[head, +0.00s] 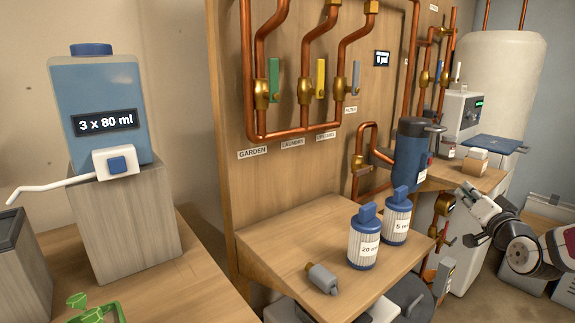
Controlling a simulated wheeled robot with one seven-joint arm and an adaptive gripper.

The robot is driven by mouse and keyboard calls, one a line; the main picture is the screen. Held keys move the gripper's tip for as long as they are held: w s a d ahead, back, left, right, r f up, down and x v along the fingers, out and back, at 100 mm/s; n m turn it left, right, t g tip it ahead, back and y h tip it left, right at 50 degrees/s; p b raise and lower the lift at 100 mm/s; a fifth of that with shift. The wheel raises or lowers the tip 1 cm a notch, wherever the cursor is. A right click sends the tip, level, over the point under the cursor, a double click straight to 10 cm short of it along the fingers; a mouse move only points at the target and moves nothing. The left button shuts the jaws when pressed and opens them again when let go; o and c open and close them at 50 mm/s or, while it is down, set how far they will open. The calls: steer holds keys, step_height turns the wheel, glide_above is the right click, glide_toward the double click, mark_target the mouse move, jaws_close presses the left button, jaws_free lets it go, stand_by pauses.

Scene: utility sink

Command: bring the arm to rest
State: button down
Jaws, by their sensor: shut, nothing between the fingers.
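My gripper (474,198) is at the right of the head view, at the end of my arm (525,245). It is shut and holds nothing. It hangs in the air to the right of the wooden shelf, in front of the small side shelf, and appears apart from the things around it. The arm reaches in from the right edge, and part of it is cut off by the frame.
The wooden shelf (290,250) bears two blue-capped canisters (364,245) and a small grey fitting (322,279). A dispenser (105,115) is at left.

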steer(key=s+a+f+n+g, duration=0.1)
steer(key=a+f+g, duration=0.1)
steer(key=a, duration=0.2)
steer(key=s+a+f+n+g, duration=0.1)
steer(key=s+a+n+g, duration=0.1)
steer(key=a+g, duration=0.1)
steer(key=s+a+f+n+g, duration=0.2)
steer(key=a, duration=0.3)
steer(key=shift+s+f+g+y, duration=0.2)
steer(key=shift+f+g+y, duration=0.15)
steer(key=shift+g+y, duration=0.05)
steer(key=s+a+r+n+g, duration=0.1)
steer(key=s+a+r+g, duration=0.3)
steer(key=s, duration=1)
steer(key=s+a+f+n+g, duration=0.1)
steer(key=s+a+g, duration=0.3)
steer(key=s, duration=1)
steer(key=s+a+r+g, duration=0.2)
steer(key=s+a, duration=0.4)
steer(key=s, duration=0.8)
step_height(320, 180, up, 24)
steer(key=t+p, duration=0.3)
steer(key=p, duration=1.9)
steer(key=shift+s+n+t+y, duration=0.15)
steer(key=shift+n+t+y, duration=0.15)
steer(key=shift+y, duration=0.1)
steer(key=shift+d, duration=0.25)
